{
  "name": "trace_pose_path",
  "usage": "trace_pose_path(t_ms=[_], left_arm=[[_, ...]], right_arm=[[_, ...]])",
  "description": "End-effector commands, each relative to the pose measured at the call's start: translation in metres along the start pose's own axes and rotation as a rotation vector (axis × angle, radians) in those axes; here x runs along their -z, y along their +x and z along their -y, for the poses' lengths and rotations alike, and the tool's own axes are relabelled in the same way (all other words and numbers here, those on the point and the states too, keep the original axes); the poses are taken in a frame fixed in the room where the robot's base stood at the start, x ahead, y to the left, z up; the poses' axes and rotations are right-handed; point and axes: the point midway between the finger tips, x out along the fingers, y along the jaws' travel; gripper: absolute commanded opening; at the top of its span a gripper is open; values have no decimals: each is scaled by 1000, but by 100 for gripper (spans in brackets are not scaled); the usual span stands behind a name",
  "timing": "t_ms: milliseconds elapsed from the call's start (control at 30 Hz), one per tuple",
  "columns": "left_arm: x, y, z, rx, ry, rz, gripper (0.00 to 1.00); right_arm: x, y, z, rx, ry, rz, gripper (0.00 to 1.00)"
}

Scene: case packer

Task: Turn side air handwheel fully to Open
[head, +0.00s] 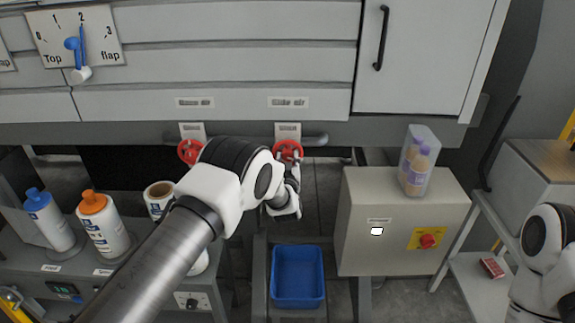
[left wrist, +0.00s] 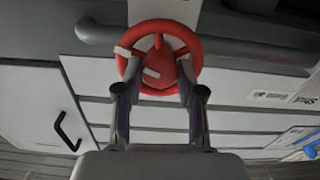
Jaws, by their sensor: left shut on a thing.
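The side air handwheel (head: 288,150) is a red wheel below the "Side air" label (head: 288,102) on the machine front. In the left wrist view the red wheel (left wrist: 159,57) fills the top middle, with a white mark on its rim and another near its hub. My left gripper (head: 285,180) reaches up to this wheel from below. In the left wrist view its two fingers (left wrist: 158,90) are shut on the wheel, at the rim and hub. My right gripper is not in view; only part of my right arm shows at the right edge.
A second red handwheel (head: 190,151) sits to the left under the "Base air" label (head: 194,102). A horizontal grey pipe (head: 313,140) runs beside the wheels. A blue bin (head: 298,276) stands below. A grey cabinet (head: 362,240) with a red switch (head: 428,241) is at the right.

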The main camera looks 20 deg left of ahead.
Motion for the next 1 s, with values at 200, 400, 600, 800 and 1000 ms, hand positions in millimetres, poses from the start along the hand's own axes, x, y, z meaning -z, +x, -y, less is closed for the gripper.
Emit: trace_pose_path(t_ms=[200, 400, 600, 800, 1000], left_arm=[[-4, 0, 0, 0, 190, -3, 4], [-3, 0, 0, 1, 381, -4, 4], [-2, 0, 0, 0, 571, -3, 4], [-1, 0, -1, 1, 761, -4, 4], [-1, 0, -1, 0, 937, -3, 4]], right_arm=[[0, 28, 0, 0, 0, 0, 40], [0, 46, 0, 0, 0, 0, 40], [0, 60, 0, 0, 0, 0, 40], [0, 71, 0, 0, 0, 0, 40], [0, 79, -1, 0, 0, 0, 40]])
